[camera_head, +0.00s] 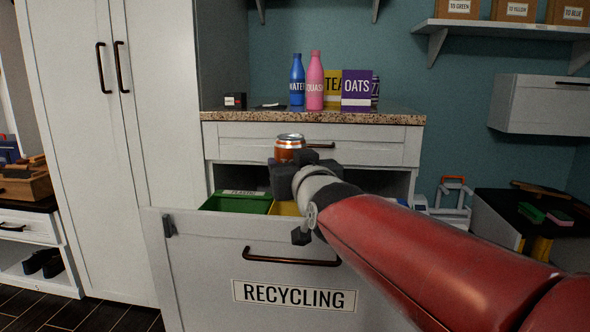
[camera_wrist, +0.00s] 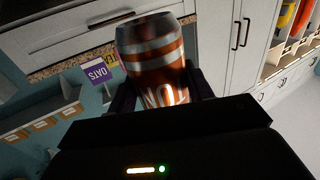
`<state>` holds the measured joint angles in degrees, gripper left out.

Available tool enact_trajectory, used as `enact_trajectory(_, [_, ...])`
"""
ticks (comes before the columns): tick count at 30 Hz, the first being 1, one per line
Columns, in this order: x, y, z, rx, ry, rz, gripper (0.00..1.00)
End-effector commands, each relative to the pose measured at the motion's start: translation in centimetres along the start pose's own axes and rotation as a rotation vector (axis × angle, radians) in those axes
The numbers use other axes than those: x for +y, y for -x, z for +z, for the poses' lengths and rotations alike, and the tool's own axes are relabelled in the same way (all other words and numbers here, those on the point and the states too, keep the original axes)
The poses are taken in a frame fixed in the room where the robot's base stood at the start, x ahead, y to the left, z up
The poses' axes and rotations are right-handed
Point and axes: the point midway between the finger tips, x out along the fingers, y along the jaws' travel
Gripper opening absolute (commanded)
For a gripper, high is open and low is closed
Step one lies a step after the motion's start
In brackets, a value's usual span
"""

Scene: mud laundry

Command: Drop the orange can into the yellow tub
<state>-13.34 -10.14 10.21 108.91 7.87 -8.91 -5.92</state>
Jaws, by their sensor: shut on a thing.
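The orange can (camera_head: 289,146) with silver bands is held upright by my gripper (camera_head: 286,172) above the open recycling drawer. In the wrist view the can (camera_wrist: 156,62) fills the space between the two dark fingers (camera_wrist: 160,88), which are shut on it. The yellow tub (camera_head: 284,209) sits in the drawer, right of the green tub. Only a small part of its left side shows; my gripper and arm hide the rest. In the head view the can appears above and slightly behind the tub's visible edge.
The pulled-out drawer front (camera_head: 250,265) reads RECYCLING. A green tub (camera_head: 238,204) labelled PLASTIC stands left of the yellow one. A closed drawer (camera_head: 240,145) and granite counter (camera_head: 230,116) are behind the can. A blue bottle (camera_head: 297,82), pink bottle (camera_head: 315,82) and OATS box (camera_head: 356,90) stand on the counter.

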Motion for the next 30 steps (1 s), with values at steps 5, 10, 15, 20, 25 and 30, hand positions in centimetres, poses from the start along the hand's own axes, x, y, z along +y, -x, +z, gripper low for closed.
enact_trajectory(5, [1.1, -2.6, 0.0, -0.003, 0.001, 0.0, 0.3])
enact_trajectory(10, [2.1, -4.9, 0.0, -0.003, 0.001, 0.001, 0.3])
enact_trajectory(15, [3.2, -7.2, 0.2, -0.003, 0.001, 0.002, 0.3])
enact_trajectory(20, [4.2, -9.4, 0.5, -0.004, 0.001, 0.001, 0.3])
enact_trajectory(25, [5.2, -11.7, 0.7, -0.002, 0.001, 0.0, 0.3])
enact_trajectory(30, [6.2, -13.9, 1.0, -0.002, 0.001, 0.001, 0.3])
